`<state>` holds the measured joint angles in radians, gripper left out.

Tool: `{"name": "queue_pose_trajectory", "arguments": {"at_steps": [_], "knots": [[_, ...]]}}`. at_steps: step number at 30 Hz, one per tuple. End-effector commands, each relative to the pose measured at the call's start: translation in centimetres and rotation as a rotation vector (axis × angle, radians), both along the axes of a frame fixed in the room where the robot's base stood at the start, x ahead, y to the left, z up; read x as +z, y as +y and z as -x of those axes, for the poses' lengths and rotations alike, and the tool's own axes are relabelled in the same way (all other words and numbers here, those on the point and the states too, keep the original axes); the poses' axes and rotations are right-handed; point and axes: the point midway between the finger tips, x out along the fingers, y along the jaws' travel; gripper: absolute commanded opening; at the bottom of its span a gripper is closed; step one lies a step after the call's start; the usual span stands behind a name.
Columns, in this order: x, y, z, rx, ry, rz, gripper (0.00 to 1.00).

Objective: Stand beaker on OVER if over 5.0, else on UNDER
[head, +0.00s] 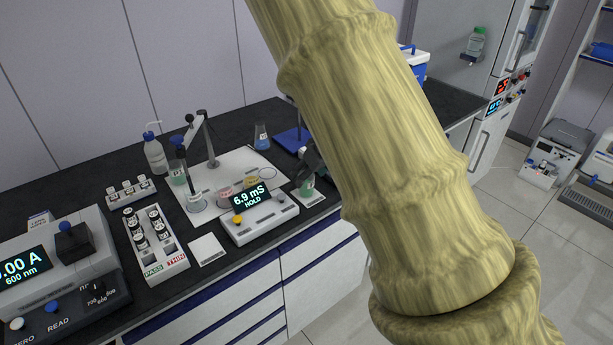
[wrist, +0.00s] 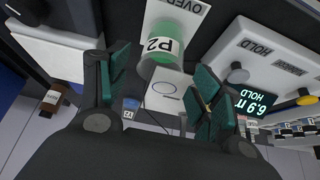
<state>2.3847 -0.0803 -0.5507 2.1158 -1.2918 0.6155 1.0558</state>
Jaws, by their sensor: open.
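The beaker (head: 307,187) holds green liquid and stands on a white card (head: 314,199) right of the meter. In the wrist view the beaker (wrist: 160,72) carries a P2 label, and the card beside it reads OVER (wrist: 182,14). The meter display (head: 250,196) reads 6.9 mS, HOLD. My gripper (head: 312,163) is just behind and above the beaker in the head view. In the wrist view my gripper (wrist: 163,80) has its teal-padded fingers apart, with the beaker beyond and between the tips, not clamped. The UNDER lettering is not readable.
A white mat (head: 224,171) behind the meter holds a probe stand (head: 208,140) and several small vessels. A blue-liquid flask (head: 262,137) stands at the back. A vial rack (head: 153,243) and a photometer (head: 40,258) are left. A blank-looking white card (head: 207,250) lies left of the meter.

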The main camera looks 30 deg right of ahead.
Motion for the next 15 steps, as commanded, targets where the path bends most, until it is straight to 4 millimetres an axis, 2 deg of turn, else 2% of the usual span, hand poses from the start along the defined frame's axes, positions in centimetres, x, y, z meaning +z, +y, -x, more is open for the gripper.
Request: {"name": "queue_pose_trajectory", "arguments": {"at_steps": [3,15], "knots": [[1.8,-0.1,0.9,-0.001,-0.002,-0.001,0.65],[6.7,-0.3,3.7,-0.001,-0.002,0.0,0.65]]}}
